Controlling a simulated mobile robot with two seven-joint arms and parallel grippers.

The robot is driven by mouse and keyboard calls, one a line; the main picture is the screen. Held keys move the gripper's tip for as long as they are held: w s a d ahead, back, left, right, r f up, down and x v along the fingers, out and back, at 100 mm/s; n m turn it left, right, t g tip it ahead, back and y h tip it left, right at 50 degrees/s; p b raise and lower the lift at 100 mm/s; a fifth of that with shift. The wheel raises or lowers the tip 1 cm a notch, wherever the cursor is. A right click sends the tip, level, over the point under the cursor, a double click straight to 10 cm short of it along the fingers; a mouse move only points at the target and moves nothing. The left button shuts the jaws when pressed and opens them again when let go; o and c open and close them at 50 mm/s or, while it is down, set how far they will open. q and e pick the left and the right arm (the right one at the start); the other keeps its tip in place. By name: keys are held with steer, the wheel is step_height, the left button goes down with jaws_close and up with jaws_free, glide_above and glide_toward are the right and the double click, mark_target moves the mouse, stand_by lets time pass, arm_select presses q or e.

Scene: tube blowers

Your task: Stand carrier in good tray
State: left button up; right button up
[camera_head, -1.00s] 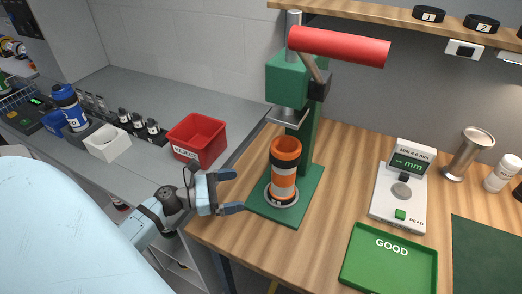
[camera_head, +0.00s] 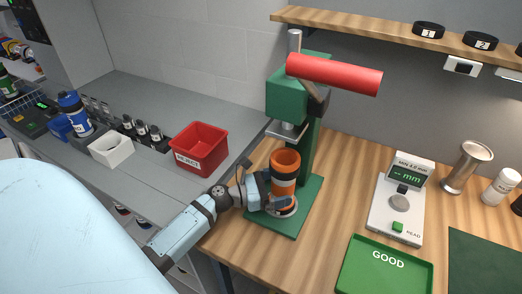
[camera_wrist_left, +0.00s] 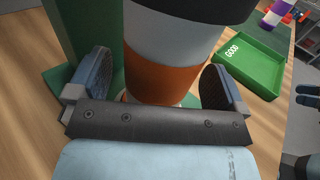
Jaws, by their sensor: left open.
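The carrier (camera_head: 286,166), an orange cylinder with white and dark bands, stands upright on the base of the green press (camera_head: 300,90). My left gripper (camera_head: 272,190) is low at the carrier, with its open jaws on either side of it. In the left wrist view the carrier (camera_wrist_left: 165,65) fills the space between the two dark pads, with a narrow gap showing at the left pad. The green GOOD tray (camera_head: 385,280) lies empty on the wooden bench at the front right. My right gripper (camera_wrist_left: 306,95) seems to show, cut off, at the right edge of the left wrist view.
The press's red handle (camera_head: 335,74) sticks out above the carrier. A gauge (camera_head: 396,205) reading "-- mm" stands behind the tray. A red REJECT bin (camera_head: 200,148) is on the grey counter at left.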

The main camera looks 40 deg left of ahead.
mark_target(274, 181)
arm_select(q)
steer(key=shift+w+d, duration=0.4)
steer(key=shift+w, duration=0.2)
steer(key=shift+c, duration=0.6)
steer(key=c, duration=1)
steer(key=shift+r+p, duration=0.75)
steer(key=shift+p, duration=0.05)
steer(key=shift+r+p, duration=0.8)
steer(key=shift+p, duration=0.05)
